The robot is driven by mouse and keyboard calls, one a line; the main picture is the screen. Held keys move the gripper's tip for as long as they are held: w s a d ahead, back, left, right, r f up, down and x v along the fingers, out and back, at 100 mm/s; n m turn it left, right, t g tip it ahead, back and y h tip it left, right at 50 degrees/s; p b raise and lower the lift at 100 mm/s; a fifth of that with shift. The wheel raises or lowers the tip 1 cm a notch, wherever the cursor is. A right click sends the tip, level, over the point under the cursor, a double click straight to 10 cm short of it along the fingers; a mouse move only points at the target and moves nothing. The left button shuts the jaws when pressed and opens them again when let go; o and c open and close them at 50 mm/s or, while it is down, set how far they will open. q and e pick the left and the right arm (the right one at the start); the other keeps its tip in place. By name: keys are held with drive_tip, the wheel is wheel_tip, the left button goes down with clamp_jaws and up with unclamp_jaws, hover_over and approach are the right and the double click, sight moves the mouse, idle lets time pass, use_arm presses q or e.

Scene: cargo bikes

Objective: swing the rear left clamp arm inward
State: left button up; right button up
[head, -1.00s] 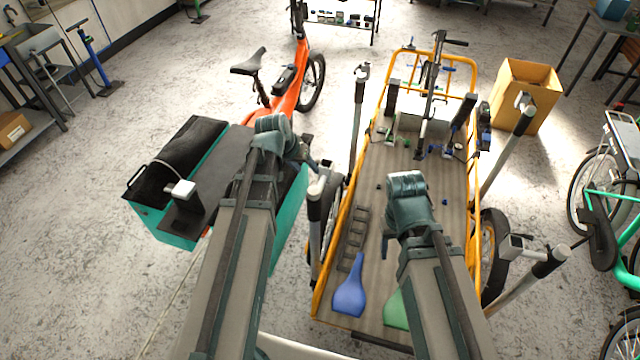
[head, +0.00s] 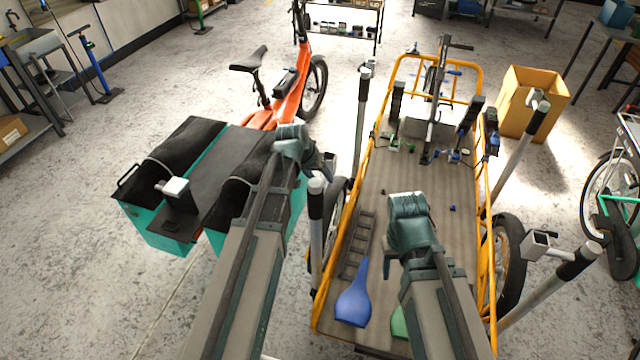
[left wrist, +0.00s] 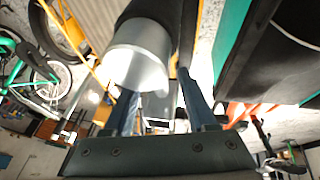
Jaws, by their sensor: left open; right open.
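The rear left clamp stand (head: 316,230), a grey post with a black sleeve and a pale round top, stands at the left side of the yellow cargo bike (head: 410,185). My left gripper (head: 322,165) is open beside the top of this post, at its far side. In the left wrist view the post's pale round end and black sleeve (left wrist: 138,62) loom large near the open fingers (left wrist: 160,105); I cannot tell whether they touch. The clamp arm itself is mostly hidden by my gripper. My right gripper (head: 393,245) is open and empty above the bike's deck.
A teal box with black lids (head: 160,235) stands left of my left arm, by an orange bike (head: 290,95). Other clamp posts stand at front left (head: 363,105), front right (head: 520,145) and rear right (head: 550,285). A blue bottle-shaped piece (head: 352,300) lies on the deck.

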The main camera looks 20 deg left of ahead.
use_arm(q)
clamp_jaws()
idle(0.3)
idle(1.2)
